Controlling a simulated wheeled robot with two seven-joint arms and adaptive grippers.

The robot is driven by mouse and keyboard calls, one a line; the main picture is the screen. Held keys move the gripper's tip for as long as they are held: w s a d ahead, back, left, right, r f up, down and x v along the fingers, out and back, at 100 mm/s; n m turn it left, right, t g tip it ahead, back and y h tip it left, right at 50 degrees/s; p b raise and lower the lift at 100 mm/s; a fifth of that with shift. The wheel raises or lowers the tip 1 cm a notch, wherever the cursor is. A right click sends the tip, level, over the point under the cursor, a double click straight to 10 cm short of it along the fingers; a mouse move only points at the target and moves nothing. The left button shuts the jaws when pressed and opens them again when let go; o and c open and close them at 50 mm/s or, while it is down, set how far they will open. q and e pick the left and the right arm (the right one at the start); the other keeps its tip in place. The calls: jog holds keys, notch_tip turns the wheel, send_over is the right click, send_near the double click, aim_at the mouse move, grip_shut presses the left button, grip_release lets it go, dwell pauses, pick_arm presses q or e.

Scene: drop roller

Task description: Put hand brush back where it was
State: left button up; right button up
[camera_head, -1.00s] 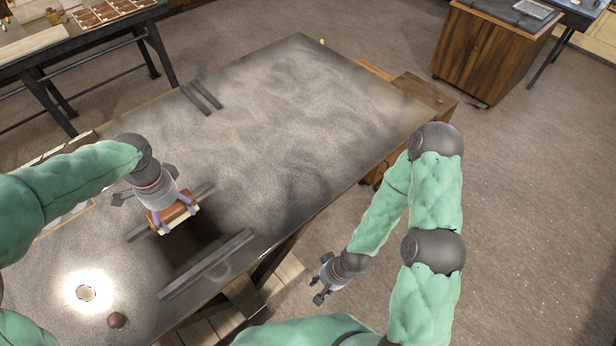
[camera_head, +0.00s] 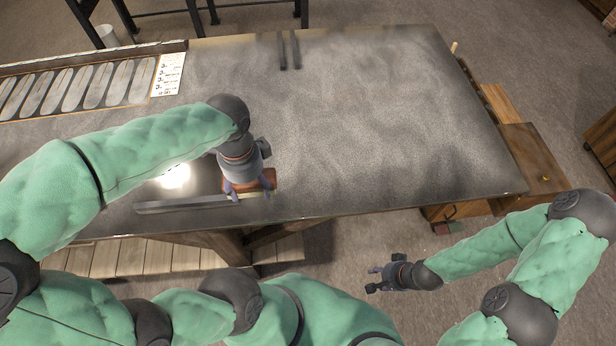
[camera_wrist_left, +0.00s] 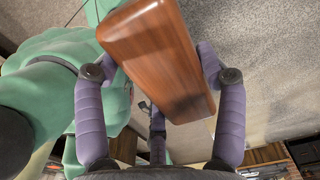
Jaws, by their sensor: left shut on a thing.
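The hand brush (camera_head: 264,179) is a reddish-brown wooden block with a pale edge, near the table's front edge. My left gripper (camera_head: 247,189) is shut on it, its purple fingers on either side. The left wrist view shows the brush's smooth wooden body (camera_wrist_left: 160,62) tilted between the fingers. The bristles are mostly hidden, and I cannot tell whether the brush touches the table (camera_head: 380,110). My right gripper (camera_head: 376,279) is empty with its fingers apart, in front of the table, over the floor.
A grey bar (camera_head: 185,205) lies along the front edge, beside the brush. Two dark strips (camera_head: 289,50) lie at the back edge. A panel with several oval plates (camera_head: 80,88) is at left. The table's middle and right are clear. Wooden boxes (camera_head: 528,160) stand at right.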

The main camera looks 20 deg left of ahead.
pick_arm(q)
jog(key=w+d+f+b, duration=0.1)
jog(key=w+d+f, duration=0.25)
jog(key=w, duration=0.45)
jog(key=b, duration=0.2)
send_over(294, 184)
jog(key=f, duration=0.5)
jog(key=shift+s+a+f, duration=0.15)
jog(key=shift+s+a, duration=0.05)
jog(key=shift+s, duration=0.15)
jog(key=shift+w+d+f, duration=0.15)
jog(key=shift+w+f, duration=0.1)
jog(key=shift+f, duration=0.2)
jog(key=shift+w+f+b, duration=0.15)
jog(key=shift+f+b, duration=0.15)
jog(key=shift+f, duration=1.25)
jog(key=shift+f, duration=0.2)
jog(key=o, duration=1.1)
